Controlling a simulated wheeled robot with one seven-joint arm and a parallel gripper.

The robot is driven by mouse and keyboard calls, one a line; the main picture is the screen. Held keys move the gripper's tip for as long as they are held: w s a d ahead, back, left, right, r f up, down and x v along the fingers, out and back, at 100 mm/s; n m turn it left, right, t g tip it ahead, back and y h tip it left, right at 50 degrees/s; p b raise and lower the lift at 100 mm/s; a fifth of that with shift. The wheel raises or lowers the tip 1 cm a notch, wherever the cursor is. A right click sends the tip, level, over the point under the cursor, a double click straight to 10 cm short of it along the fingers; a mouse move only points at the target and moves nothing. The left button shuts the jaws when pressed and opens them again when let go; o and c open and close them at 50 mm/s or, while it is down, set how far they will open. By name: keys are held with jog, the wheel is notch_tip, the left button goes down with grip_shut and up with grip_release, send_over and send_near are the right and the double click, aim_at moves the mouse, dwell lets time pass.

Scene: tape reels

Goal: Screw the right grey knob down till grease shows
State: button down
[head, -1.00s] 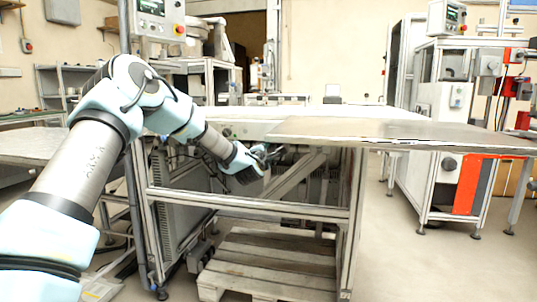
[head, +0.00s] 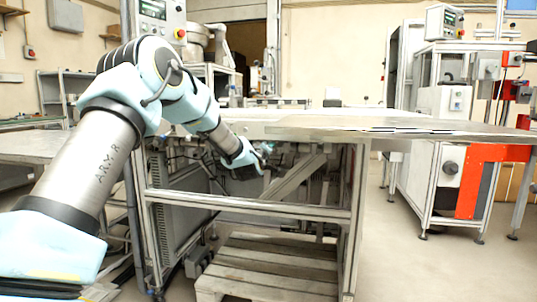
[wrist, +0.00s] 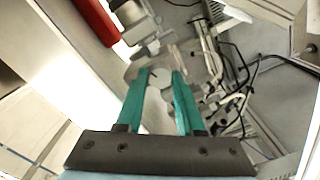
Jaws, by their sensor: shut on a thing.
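My gripper (wrist: 160,74) has two teal fingers, which show in the wrist view with their tips close around a small pale grey part, seemingly a grey knob (wrist: 158,84). The fingers hide much of it, and I cannot make out its turn or any grease. A grey cylindrical fitting (wrist: 138,32) lies just beyond the fingertips. In the head view my gripper (head: 265,154) reaches under the tabletop into the machine frame; the knob is too small and hidden to tell there.
The metal tabletop (head: 400,124) overhangs to the right of my gripper. The frame's crossbar (head: 250,201) runs below it, above a wooden pallet (head: 265,265). In the wrist view, a red bar (wrist: 92,20) is at upper left and black cables (wrist: 240,75) hang at right.

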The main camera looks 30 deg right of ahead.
jog(key=m+b, duration=0.5)
jog(key=m, duration=1.8)
jog(key=shift+f+m+b, duration=0.1)
jog(key=shift+m+b, duration=0.3)
jog(key=c, duration=0.8)
grip_release()
jog(key=shift+s+a, duration=0.1)
jog(key=v, duration=1)
jog(key=shift+s+a+p, duration=0.2)
jog(key=shift+p, duration=0.2)
